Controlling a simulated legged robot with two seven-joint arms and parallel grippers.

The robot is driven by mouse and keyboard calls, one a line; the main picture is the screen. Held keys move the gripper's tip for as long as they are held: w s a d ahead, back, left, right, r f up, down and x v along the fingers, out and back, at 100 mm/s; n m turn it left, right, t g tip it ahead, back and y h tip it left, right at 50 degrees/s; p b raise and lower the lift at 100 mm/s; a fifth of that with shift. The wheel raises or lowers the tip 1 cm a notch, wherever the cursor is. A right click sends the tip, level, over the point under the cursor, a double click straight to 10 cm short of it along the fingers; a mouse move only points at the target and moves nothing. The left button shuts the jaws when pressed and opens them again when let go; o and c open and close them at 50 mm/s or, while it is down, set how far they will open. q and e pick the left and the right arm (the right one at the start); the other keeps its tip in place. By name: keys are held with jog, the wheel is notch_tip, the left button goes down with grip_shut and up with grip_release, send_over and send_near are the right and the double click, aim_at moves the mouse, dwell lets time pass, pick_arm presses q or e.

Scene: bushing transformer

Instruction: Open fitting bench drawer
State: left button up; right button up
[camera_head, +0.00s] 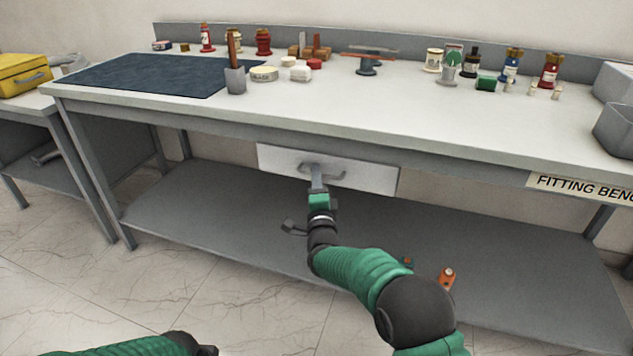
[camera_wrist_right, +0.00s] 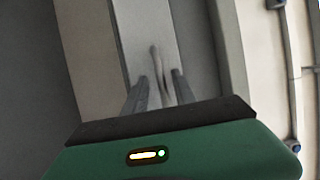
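The fitting bench drawer (camera_head: 275,160) is a pale grey front under the bench top; no opening shows above it. Its bar handle (camera_head: 337,173) is at the middle of that front. My right gripper (camera_head: 314,170) reaches up to the left part of the handle. In the right wrist view, the handle (camera_wrist_right: 156,62) lies between the two fingers of the right gripper (camera_wrist_right: 159,90), with gaps visible beside it, so the fingers look open around it. My left arm shows only at the bottom left edge, and its gripper's fingers cannot be made out.
The fitting bench (camera_head: 420,125) carries a dark mat (camera_head: 150,75), bottles, small boxes and grey bins (camera_head: 615,125) at the right. A lower shelf (camera_head: 210,210) lies under the drawer, with an orange item (camera_head: 447,277) on it. A yellow case (camera_head: 22,75) stands on the left table.

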grip_shut()
jog(key=shift+f, duration=0.15)
dwell(1.2)
